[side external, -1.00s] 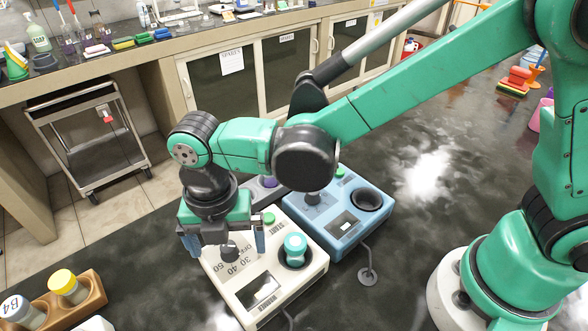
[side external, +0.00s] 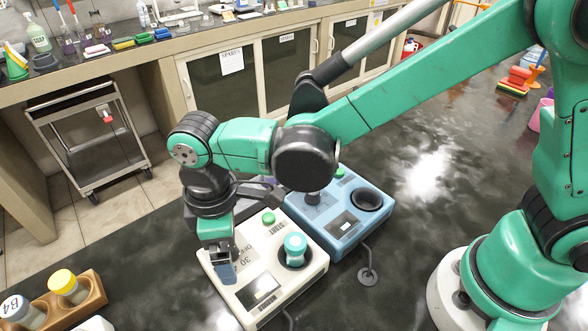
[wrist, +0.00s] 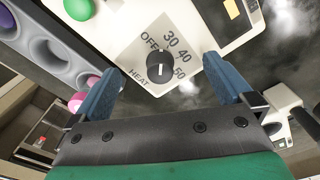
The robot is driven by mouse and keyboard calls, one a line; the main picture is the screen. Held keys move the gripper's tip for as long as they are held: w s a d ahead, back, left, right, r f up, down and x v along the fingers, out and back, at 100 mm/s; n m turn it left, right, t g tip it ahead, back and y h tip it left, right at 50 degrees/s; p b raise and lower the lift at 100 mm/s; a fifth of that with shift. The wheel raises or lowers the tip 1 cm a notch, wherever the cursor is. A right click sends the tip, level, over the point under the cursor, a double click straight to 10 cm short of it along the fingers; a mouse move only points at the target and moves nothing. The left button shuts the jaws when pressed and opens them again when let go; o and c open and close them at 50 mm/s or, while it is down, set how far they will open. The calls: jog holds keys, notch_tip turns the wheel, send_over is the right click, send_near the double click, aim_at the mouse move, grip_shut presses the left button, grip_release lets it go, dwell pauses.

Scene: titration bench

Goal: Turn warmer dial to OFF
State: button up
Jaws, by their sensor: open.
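The warmer is a cream box (side external: 290,281) on the dark bench. Its dial is a black round knob (wrist: 160,66) on a grey label with OFF, 30, 40, 50 and HEAT around it. I cannot tell surely which mark the dial's pale line points at. My gripper (wrist: 162,67) is open, its blue fingers to the left and right of the dial in the wrist view, with gaps on both sides. In the side view, my gripper (side external: 222,262) is low over the warmer's left part and hides most of the dial.
A teal-capped vial (side external: 295,246) stands in the warmer's well, near a green START button (side external: 268,217). A blue device (side external: 340,220) stands close behind. A wooden rack (side external: 75,306) with a yellow-capped vial (side external: 65,283) is at lower left.

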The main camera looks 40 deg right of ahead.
jog(key=shift+c, duration=0.2)
jog(key=c, duration=1.4)
jog(key=n, duration=0.6)
jog(key=o, duration=1.4)
jog(key=shift+o, duration=0.2)
jog(key=shift+r, duration=3.5)
